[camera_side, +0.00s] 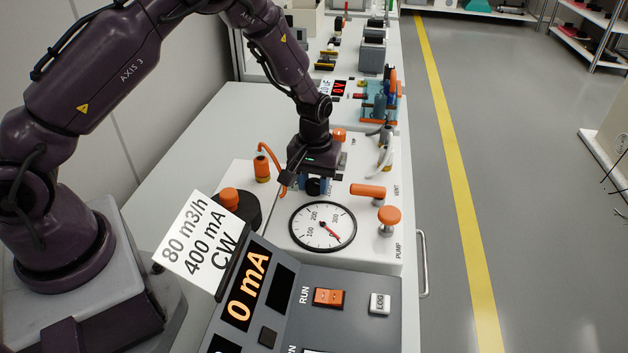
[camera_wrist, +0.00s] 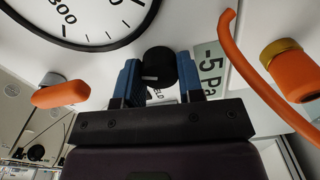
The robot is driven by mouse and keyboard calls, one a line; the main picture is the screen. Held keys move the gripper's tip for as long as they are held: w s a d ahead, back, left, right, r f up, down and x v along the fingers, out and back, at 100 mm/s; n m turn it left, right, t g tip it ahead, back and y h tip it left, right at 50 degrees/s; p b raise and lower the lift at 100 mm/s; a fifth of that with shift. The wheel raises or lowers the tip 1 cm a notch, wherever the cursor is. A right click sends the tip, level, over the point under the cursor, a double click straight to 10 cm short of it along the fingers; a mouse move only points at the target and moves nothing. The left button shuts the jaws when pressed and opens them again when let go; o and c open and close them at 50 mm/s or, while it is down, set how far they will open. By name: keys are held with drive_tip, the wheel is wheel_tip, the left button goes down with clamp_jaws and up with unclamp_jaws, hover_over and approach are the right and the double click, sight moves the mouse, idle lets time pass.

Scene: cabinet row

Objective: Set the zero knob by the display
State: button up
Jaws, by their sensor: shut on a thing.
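The black round knob (camera_wrist: 158,64) sits between the two blue fingers of my gripper (camera_wrist: 160,82) in the wrist view. The fingers are shut on its sides. A label beneath it is mostly covered. The grey-green display (camera_wrist: 209,68) right beside it reads -5 Pa. In the side view my gripper (camera_side: 313,188) points down at the white panel, just behind the round gauge, with the dark knob (camera_side: 314,187) between its fingers. The display is hidden there by my wrist.
A round gauge (camera_side: 323,226) with a red needle lies in front. Orange handles marked VENT (camera_side: 368,190) and PUMP (camera_side: 389,215) stand at right. An orange hose (camera_side: 268,152) curves close by my gripper's left. A card (camera_side: 205,243) and a console (camera_side: 350,310) reading 0 mA are nearer.

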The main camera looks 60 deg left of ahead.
drive_tip(key=shift+m, duration=1.6)
drive_tip(key=o, duration=0.9)
